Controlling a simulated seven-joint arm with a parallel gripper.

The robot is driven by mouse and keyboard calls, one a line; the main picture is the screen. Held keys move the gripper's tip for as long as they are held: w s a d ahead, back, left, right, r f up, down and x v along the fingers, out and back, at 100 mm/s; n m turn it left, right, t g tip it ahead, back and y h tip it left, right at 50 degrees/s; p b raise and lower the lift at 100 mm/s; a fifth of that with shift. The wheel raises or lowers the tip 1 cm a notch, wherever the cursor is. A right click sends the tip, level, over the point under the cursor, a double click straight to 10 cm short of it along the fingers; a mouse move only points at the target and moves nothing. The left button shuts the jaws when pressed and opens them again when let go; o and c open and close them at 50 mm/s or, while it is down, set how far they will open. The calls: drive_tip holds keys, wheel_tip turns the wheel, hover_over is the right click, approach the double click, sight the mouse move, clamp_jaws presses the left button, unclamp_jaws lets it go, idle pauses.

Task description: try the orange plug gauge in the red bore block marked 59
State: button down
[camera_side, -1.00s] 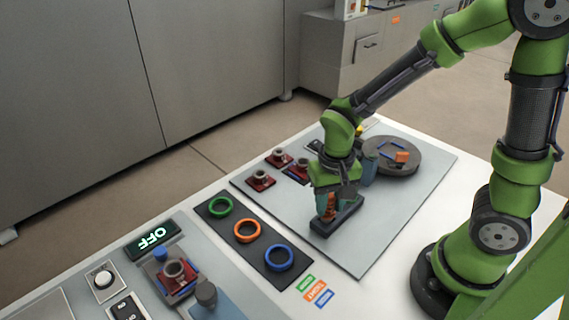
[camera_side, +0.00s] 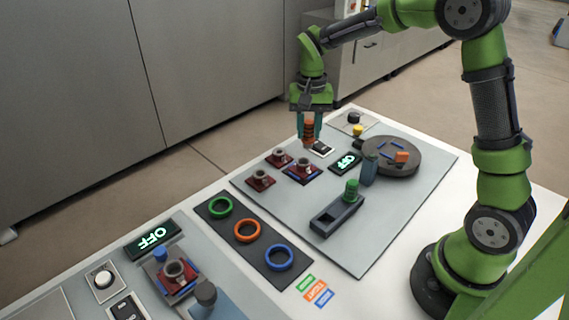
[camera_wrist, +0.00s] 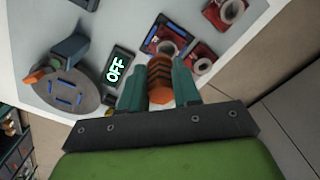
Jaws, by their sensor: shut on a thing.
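My gripper (camera_side: 310,115) is shut on the orange plug gauge (camera_side: 308,134), which hangs upright with dark bands on it. In the wrist view the gauge (camera_wrist: 160,78) sits between the two teal fingers. The gripper is above the far end of the grey board, behind the red bore blocks. Three red bore blocks stand there: a front one (camera_side: 261,181), a back one (camera_side: 279,159) and one in a blue-edged fixture (camera_side: 302,174). They also show in the wrist view, the fixture one (camera_wrist: 167,43) nearest the gauge. The number 59 is not readable on any.
A dark rack (camera_side: 325,222) holds a green plug gauge (camera_side: 351,190). A round grey turntable (camera_side: 398,163), a grey post (camera_side: 369,170) and an OFF display (camera_side: 345,163) stand right of the blocks. Coloured rings (camera_side: 247,231) and another red block (camera_side: 178,276) are nearer the front.

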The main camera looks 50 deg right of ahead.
sight(304, 141)
drive_tip(key=shift+w+d+r, duration=0.1)
drive_tip(key=shift+w+r, duration=0.15)
drive_tip(key=shift+w, duration=0.2)
drive_tip(key=shift+w+d+r, duration=0.1)
drive_tip(key=shift+w+r, duration=0.1)
drive_tip(key=shift+w, duration=0.2)
drive_tip(key=shift+f, duration=2.95)
drive_tip(key=shift+s+f, duration=0.1)
drive_tip(key=shift+f, duration=1)
drive_tip(key=shift+r, duration=0.1)
idle(0.5)
drive_tip(key=shift+r, duration=2.95)
